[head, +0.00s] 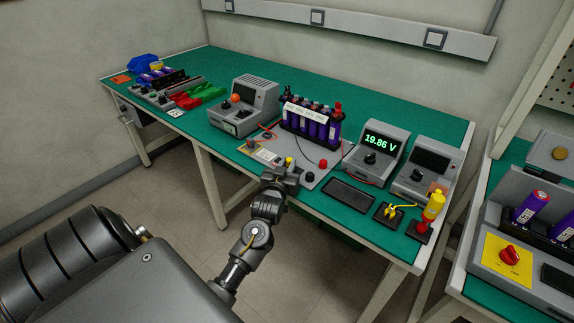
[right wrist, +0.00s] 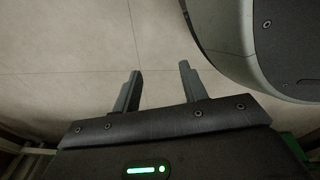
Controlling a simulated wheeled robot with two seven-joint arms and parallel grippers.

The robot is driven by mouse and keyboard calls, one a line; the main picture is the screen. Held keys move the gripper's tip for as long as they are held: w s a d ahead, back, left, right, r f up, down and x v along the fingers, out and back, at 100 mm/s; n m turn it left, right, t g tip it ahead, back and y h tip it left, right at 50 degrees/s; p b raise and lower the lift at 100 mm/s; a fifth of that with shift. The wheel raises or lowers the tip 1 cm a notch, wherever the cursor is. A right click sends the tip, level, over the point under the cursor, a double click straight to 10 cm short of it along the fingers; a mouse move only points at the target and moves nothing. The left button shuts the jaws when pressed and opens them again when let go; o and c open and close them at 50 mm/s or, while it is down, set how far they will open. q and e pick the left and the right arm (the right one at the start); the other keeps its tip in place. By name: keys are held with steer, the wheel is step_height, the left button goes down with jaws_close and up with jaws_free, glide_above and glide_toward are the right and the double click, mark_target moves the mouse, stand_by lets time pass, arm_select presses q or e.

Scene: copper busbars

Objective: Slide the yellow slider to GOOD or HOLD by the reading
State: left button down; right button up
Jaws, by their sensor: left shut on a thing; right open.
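The yellow slider (head: 288,161) shows as a small yellow piece on the grey panel (head: 318,158) at the front of the green bench. My left gripper (head: 287,171) is right at it, shut on it; the fingers hide part of the slider and its track. I cannot read the GOOD and HOLD marks. The meter (head: 376,146) to the right shows 19.86 V in green digits. My right gripper (right wrist: 158,82) is open and empty over the bare floor in the right wrist view.
A rack of purple cells (head: 311,123) stands behind the panel. A red knob (head: 323,163) and a black knob (head: 310,177) stand close to my left gripper.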

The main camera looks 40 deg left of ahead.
mark_target(296, 169)
arm_select(q)
steer(key=d+p, duration=0.1)
steer(key=d, duration=0.1)
steer(key=shift+d, duration=0.65)
arm_select(e)
steer(key=s, duration=0.1)
steer(key=s+d+f, duration=0.1)
steer(key=s, duration=0.1)
steer(key=s+d, duration=0.1)
steer(key=shift+s+d+f, duration=0.15)
steer(key=shift+s+f, duration=0.05)
steer(key=shift+f, duration=0.1)
arm_select(q)
steer(key=c, duration=1.3)
jaws_free()
steer(key=shift+d, duration=0.1)
